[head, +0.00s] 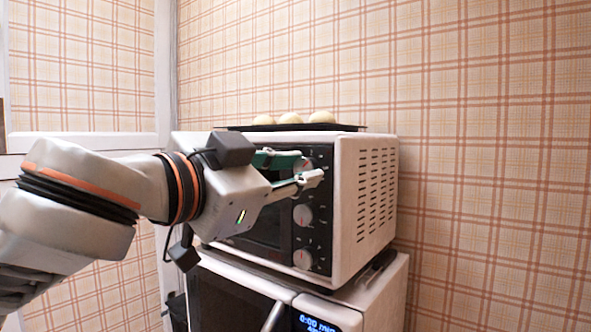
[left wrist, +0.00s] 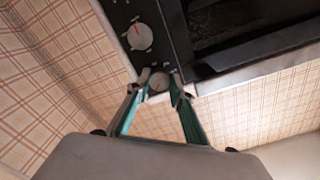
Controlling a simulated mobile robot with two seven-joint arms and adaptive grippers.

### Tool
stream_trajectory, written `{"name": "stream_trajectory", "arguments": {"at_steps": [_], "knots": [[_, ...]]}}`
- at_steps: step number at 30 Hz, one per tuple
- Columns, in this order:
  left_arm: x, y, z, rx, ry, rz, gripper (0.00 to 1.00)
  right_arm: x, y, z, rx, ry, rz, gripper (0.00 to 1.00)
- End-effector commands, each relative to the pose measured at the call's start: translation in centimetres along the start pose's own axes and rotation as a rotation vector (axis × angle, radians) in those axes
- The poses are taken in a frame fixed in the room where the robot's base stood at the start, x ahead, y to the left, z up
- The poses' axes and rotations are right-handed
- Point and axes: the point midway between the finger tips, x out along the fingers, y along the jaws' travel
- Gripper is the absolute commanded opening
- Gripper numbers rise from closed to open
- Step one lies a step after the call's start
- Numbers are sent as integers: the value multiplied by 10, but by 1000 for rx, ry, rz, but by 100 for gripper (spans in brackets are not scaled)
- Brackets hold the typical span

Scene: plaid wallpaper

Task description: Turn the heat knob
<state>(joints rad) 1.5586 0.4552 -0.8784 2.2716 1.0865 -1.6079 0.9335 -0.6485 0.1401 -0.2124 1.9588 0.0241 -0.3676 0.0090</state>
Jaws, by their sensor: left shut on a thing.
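A white toaster oven (head: 347,205) has a dark front panel with three round light knobs in a column. My left gripper (head: 308,167) is at the top knob (head: 303,165), its teal fingers reaching in from the left. In the left wrist view, the fingertips (left wrist: 159,84) are shut on this knob (left wrist: 158,80), one on each side. The fingers hide part of the knob in the head view. The middle knob (head: 303,215) and bottom knob (head: 302,259) are clear of the gripper. I cannot read which label marks heat. My right gripper is not in view.
A dark tray (head: 345,127) with three pale round items (head: 291,118) lies on top of the oven. The oven stands on a white microwave (head: 385,290) with a lit blue display (head: 317,323). A plaid wall is close behind.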

Motion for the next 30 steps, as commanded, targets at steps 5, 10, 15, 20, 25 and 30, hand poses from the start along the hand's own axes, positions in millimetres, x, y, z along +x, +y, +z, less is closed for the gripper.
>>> {"name": "stream_trajectory", "arguments": {"at_steps": [5, 10, 15, 20, 25, 30], "knots": [[0, 0, 0, 1, 0, 0, 37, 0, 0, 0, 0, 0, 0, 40], [0, 0, 0, 1, 0, 0, 38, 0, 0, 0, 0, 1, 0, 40], [-1, 0, 0, 1, 0, 0, 38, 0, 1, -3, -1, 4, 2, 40], [-13, -1, 0, 2, 2, -1, 38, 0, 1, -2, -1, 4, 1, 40], [-41, -1, -1, 4, 2, -3, 38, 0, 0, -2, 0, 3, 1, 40], [-64, -1, 0, 3, 1, -3, 38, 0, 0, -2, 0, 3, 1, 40]]}}
